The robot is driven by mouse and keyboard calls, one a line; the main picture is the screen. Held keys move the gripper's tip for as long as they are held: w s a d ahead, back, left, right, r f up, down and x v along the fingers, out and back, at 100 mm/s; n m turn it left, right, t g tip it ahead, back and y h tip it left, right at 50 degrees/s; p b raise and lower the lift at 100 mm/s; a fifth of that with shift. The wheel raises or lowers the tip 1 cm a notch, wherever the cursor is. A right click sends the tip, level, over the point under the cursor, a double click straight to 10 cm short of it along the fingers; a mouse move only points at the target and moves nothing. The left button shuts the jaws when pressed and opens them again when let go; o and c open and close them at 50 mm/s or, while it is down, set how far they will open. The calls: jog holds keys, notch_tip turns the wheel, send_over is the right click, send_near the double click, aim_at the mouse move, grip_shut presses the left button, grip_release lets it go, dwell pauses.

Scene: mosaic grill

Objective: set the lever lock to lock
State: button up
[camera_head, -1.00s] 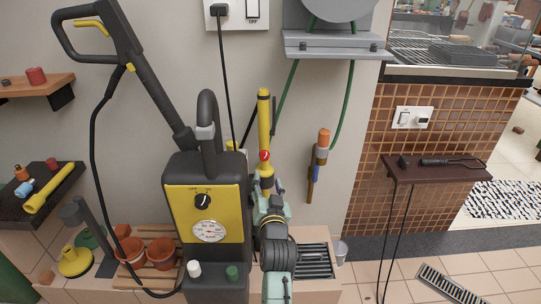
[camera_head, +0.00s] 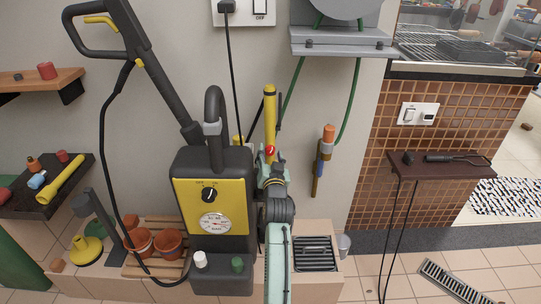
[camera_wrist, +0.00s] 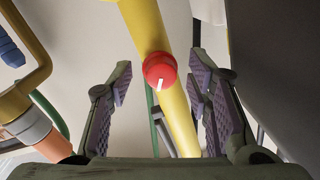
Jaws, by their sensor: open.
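A red round knob with a white mark sits on a long yellow tube (camera_head: 269,120); it may be the lever lock. In the wrist view the knob (camera_wrist: 160,70) faces me on the tube (camera_wrist: 146,25), with its white mark pointing down and slightly left. In the head view the knob (camera_head: 270,151) shows small just above my gripper. My gripper (camera_wrist: 158,84) is open, one padded finger on each side of the knob and tube, with gaps on both sides and nothing held. No lock lettering is readable.
A black and yellow pressure washer (camera_head: 214,220) stands close left of my arm. An orange and blue tool (camera_head: 324,155) hangs on the wall to the right, below a grey wall-mounted shelf (camera_head: 340,42). A black grate (camera_head: 314,254) lies at lower right.

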jog(key=shift+c, duration=0.5)
grip_shut()
jog(key=n+b, duration=0.1)
jog(key=n, duration=0.2)
jog(key=n+b, duration=0.1)
jog(key=n, duration=0.1)
jog(key=shift+n, duration=0.4)
jog(key=n, duration=0.5)
jog(key=shift+r+g+h+b, duration=0.1)
jog(key=shift+g+h+b, duration=0.2)
jog(key=shift+g+b, duration=0.1)
jog(key=shift+n, duration=0.4)
